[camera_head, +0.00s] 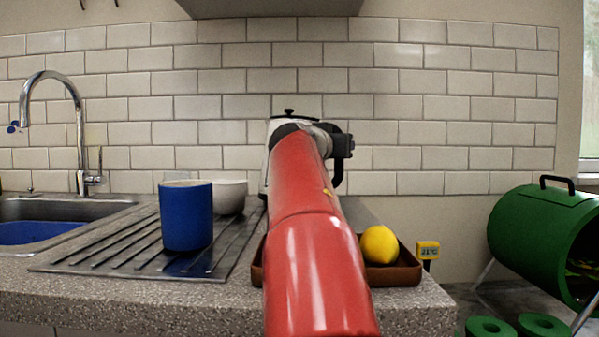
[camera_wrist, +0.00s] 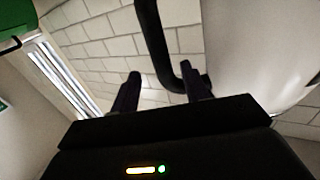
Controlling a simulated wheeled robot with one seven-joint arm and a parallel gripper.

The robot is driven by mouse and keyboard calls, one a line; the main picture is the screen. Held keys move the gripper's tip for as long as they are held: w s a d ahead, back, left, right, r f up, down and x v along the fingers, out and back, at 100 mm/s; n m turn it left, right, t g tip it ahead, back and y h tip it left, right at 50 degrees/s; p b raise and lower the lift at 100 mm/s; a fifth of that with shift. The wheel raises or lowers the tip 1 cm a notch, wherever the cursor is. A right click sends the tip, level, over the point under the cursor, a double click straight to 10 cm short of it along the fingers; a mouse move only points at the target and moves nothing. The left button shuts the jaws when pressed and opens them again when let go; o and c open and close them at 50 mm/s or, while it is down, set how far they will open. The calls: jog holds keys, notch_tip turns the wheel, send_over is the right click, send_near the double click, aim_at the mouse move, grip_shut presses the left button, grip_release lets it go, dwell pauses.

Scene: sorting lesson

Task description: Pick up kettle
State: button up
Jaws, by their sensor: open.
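The kettle (camera_head: 276,126) is pale with a dark lid knob and a black handle (camera_head: 338,178) on its right. It stands at the back of the counter in the head view, mostly hidden behind my red arm. In the wrist view the kettle's pale body (camera_wrist: 255,45) fills the right, and its black handle (camera_wrist: 152,38) curves down beside it. My gripper (camera_wrist: 160,84) is open and empty. The handle appears between its two fingers, its lower bend passing behind the right finger; I cannot tell how deep it sits between them.
A blue cup (camera_head: 187,218) and a white bowl (camera_head: 229,197) stand on the draining board left of my arm. A lemon (camera_head: 379,245) lies in a brown tray (camera_head: 400,274) at the front right. A green drum (camera_head: 535,235) is beyond the counter's right end.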

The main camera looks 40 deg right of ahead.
jog(key=p+x, duration=0.2)
jog(key=x, duration=0.2)
jog(key=shift+w+d+p, duration=0.25)
jog(key=shift+w+p, duration=0.1)
jog(key=shift+w+d+f, duration=0.1)
jog(key=shift+d+f, duration=0.05)
jog(key=shift+d, duration=0.05)
jog(key=shift+c, duration=0.5)
grip_shut()
dwell(0.3)
jog(key=shift+r, duration=0.25)
